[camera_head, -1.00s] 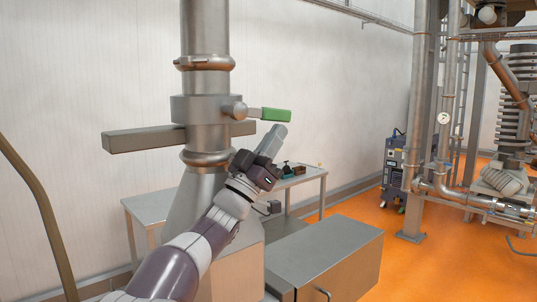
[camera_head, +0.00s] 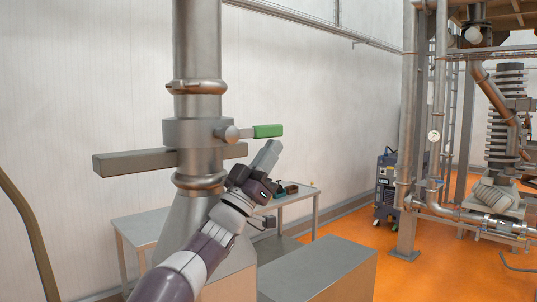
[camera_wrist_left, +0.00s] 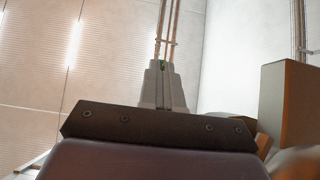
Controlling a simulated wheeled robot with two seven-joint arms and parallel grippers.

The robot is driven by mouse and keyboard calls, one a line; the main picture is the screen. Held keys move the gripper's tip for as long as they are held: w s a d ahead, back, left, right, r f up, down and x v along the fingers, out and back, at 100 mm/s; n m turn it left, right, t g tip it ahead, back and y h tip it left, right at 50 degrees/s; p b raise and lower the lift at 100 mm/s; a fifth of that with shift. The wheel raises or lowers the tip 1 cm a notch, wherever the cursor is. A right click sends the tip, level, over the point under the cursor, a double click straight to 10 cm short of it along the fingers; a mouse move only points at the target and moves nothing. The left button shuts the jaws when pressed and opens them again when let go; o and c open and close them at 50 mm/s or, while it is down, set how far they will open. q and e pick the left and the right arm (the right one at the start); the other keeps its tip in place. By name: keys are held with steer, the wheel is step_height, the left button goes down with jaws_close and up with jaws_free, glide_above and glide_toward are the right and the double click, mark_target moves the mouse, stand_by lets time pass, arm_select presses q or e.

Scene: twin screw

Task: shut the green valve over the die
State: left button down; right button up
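The green valve handle (camera_head: 268,131) sticks out level to the right from the steel valve body (camera_head: 196,133) on the vertical pipe. The pipe runs down into a cone-shaped steel part (camera_head: 182,235). My left gripper (camera_head: 269,152) points up and right, its tips just below the handle; touching or a small gap, I cannot tell. In the left wrist view its two grey fingers (camera_wrist_left: 163,83) lie together with only a thin line between them. A small bit of green (camera_wrist_left: 162,65) shows at their tips. The die is not clearly identifiable. My right gripper is out of view.
A steel box (camera_head: 320,265) stands at front right. The orange floor (camera_head: 400,285) is open to the right.

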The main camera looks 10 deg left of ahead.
arm_select(q)
steer(key=s+a+f+b, duration=0.3)
steer(key=s+a+b, duration=0.4)
steer(key=s, duration=0.5)
steer(key=shift+s+a+f+b, duration=0.15)
steer(key=shift+a+f+b, duration=0.2)
steer(key=shift+a, duration=0.9)
